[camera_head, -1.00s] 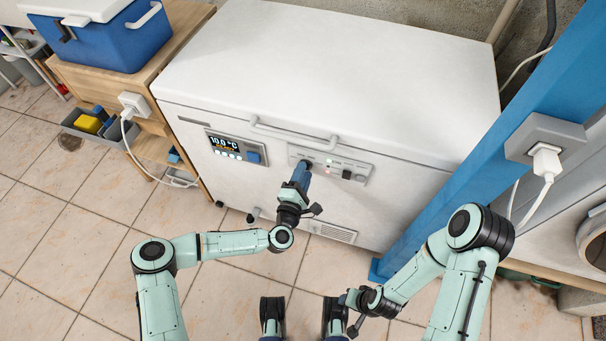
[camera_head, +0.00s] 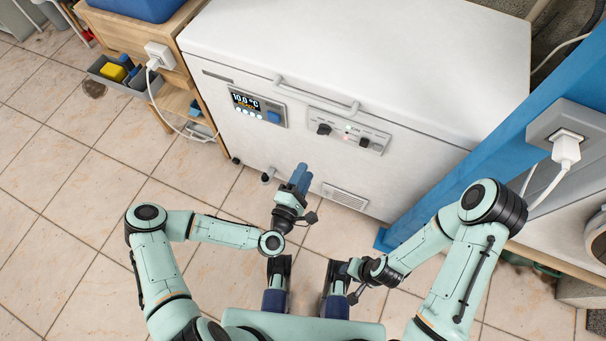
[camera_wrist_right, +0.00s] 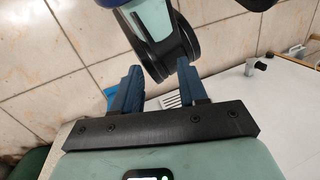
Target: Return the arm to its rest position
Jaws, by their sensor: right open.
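My left gripper (camera_head: 301,177) is in front of the white chest freezer (camera_head: 360,60), below its knob panel (camera_head: 346,131) and apart from it. Its blue fingers lie close together in the head view, with nothing seen between them; their gap cannot be judged. My right arm is folded at the right, its wrist low near the middle of the head view. My right gripper (camera_wrist_right: 158,88) is open and empty in the right wrist view, with part of my own body beyond its fingers. The freezer display (camera_head: 245,102) reads 10.0 °C.
A blue post (camera_head: 440,195) and a socket with a white plug (camera_head: 566,148) stand close to my right arm. A wooden cabinet (camera_head: 135,45) with a blue cooler (camera_head: 140,8) is at the back left. The tiled floor (camera_head: 75,185) at left is clear.

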